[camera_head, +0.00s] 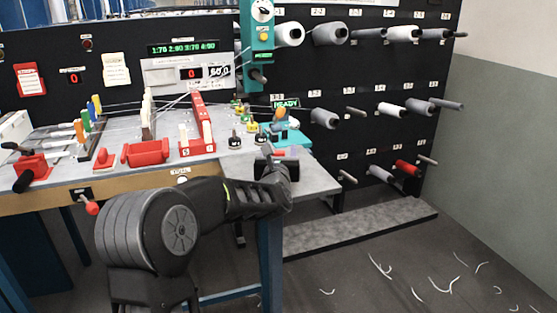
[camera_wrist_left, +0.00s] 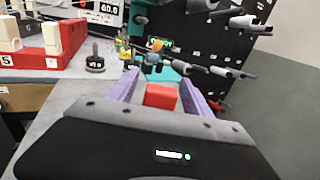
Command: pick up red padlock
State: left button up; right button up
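A red block (camera_wrist_left: 161,97), which looks like the red padlock, sits between the two purple fingers of my left gripper (camera_wrist_left: 160,88) in the left wrist view. The fingers stand apart, one on each side, with narrow gaps to it. No shackle can be made out, and its lower part is hidden by the gripper body. In the head view my left gripper (camera_head: 283,155) is over the right end of the grey worktable (camera_head: 313,178), with a small bit of red (camera_head: 279,152) showing at its tips. My right gripper is in neither view.
A red numbered rack (camera_head: 197,147) and dark weights (camera_head: 234,141) stand left of the gripper. A teal base (camera_head: 291,138) lies just behind it. A red tray (camera_head: 146,152) sits further left. A black board with spools (camera_head: 330,34) rises behind.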

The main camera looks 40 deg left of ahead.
pick_arm(q)
grip_shut()
dwell(0.4)
jog(key=shift+r, duration=0.1)
notch_tip(320, 180, up, 10)
jog(key=p, duration=0.1)
dwell(0.5)
dwell(0.4)
jog(key=c, duration=0.6)
grip_release()
grip_shut()
